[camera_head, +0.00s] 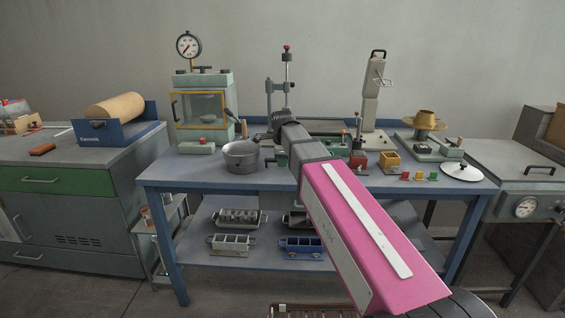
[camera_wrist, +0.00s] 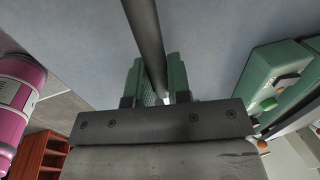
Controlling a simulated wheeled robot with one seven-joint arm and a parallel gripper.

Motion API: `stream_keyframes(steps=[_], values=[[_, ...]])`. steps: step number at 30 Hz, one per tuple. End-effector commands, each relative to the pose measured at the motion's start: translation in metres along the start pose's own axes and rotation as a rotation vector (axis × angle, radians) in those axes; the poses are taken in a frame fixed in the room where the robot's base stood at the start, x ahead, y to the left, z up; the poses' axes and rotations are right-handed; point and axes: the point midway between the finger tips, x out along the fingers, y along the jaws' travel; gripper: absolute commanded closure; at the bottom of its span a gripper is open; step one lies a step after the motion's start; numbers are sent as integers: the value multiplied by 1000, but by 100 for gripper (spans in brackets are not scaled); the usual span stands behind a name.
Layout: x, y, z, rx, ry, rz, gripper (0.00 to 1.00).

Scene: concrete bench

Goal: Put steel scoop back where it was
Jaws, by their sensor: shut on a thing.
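In the wrist view a dark, slim rod (camera_wrist: 148,38), which looks like the scoop's handle, runs up out of the picture from between my green finger pads. My gripper (camera_wrist: 157,82) is shut on it. The scoop's bowl is not seen there. In the head view my gripper (camera_head: 276,158) is a small shape beyond my arm, low over the blue bench (camera_head: 215,175) and just right of a grey metal pot (camera_head: 240,158). The scoop cannot be made out clearly in the head view, and I cannot tell whether it touches anything.
The bench's front left strip is bare.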

Motion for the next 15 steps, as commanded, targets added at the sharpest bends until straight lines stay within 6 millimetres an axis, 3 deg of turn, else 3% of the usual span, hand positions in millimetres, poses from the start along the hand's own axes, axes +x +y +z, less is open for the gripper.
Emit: stream_keyframes(steps=[12,13,15], values=[[7,2,0,0,0,1,100],[7,2,0,0,0,1,72],[6,2,0,0,0,1,56]])
